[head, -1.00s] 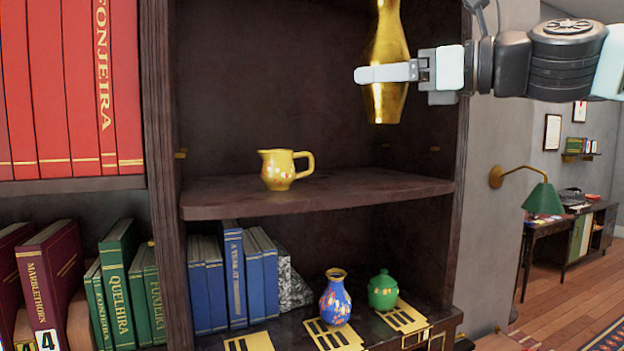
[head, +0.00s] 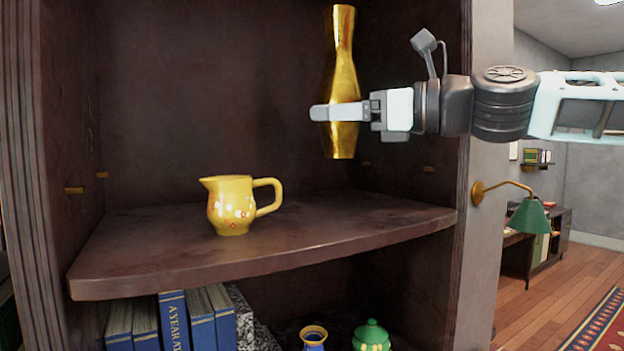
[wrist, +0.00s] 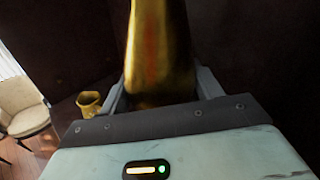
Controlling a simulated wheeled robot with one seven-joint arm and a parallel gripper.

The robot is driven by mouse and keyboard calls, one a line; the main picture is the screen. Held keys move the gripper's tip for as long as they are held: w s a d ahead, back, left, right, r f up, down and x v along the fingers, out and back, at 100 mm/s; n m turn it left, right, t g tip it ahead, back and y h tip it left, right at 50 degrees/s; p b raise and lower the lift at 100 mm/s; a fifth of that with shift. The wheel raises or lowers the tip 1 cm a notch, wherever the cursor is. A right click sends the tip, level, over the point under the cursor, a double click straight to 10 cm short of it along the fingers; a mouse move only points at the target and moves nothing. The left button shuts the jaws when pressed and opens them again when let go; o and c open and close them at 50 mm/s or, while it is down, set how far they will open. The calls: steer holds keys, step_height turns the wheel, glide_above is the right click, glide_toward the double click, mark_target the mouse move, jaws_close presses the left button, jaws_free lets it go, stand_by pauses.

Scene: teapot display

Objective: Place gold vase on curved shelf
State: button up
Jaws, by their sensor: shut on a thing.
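The tall gold vase (head: 342,70) is upright in the head view, held in the air above the right part of the curved shelf (head: 165,262). My gripper (head: 335,112) reaches in from the right and is shut on the lower body of the vase. The vase's base is clear of the shelf, with a gap beneath it. In the wrist view the vase (wrist: 160,50) stands between the two fingers, its top cut off by the frame edge. The shelf is a dark wooden board with a curved front edge.
A yellow pitcher (head: 232,207) stands on the shelf, left of the vase. The shelf's right part is bare. The cabinet's right side post (head: 462,230) is close to my arm. Blue books (head: 172,322), a blue vase (head: 314,337) and a green lidded pot (head: 371,336) are below.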

steer(key=shift+f+p, duration=0.85)
steer(key=shift+f, duration=2.9)
steer(key=shift+f, duration=0.1)
steer(key=o, duration=1.3)
steer(key=shift+f, duration=0.1)
steer(key=shift+r, duration=0.25)
steer(key=b+v, duration=0.4)
steer(key=v, duration=0.6)
steer(key=shift+d+f, duration=0.15)
steer(key=shift+d, duration=0.25)
steer(key=shift+s+d, duration=0.3)
steer(key=shift+d, duration=0.25)
steer(key=shift+d, duration=0.1)
